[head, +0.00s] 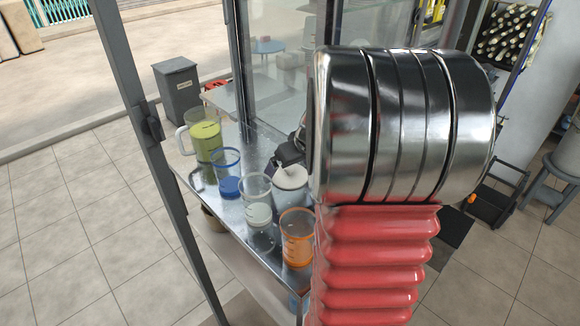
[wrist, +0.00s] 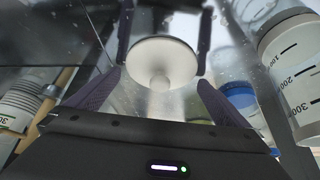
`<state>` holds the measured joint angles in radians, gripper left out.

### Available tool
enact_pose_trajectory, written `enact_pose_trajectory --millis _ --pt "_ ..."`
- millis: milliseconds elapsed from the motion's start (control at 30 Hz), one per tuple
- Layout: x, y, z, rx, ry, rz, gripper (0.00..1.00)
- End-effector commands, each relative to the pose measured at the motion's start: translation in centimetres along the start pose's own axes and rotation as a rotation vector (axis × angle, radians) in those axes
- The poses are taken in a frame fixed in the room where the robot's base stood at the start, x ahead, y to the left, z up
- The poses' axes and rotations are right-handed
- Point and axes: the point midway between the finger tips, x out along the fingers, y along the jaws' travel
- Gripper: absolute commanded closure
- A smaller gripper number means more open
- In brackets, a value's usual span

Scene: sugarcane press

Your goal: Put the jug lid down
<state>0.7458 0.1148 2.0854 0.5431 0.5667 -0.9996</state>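The jug lid is a white disc with a small knob, in the middle of the wrist view (wrist: 163,58) and beside the arm in the head view (head: 291,179). Its knob faces my gripper. My gripper (wrist: 158,78) is spread wide, its dark fingers on either side of the lid and well clear of the knob. In the head view only its dark part (head: 288,152) shows, just above the lid. What lies directly under the lid is hard to tell. A jug (head: 205,142) with green juice and a handle stands at the table's far left corner.
A measuring cup (wrist: 298,75) stands right in the wrist view. A frame post (head: 150,125) rises at left.

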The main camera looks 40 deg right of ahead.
Motion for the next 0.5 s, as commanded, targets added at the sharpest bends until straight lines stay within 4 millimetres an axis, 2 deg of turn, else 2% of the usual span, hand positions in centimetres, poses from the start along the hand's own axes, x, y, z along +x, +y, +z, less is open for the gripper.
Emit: enact_pose_trajectory --millis 267,500 --pt "-0.2 0.0 -0.1 0.000 0.001 0.000 0.00" --pt "-2.1 0.1 -0.1 -0.001 0.004 0.002 0.00"
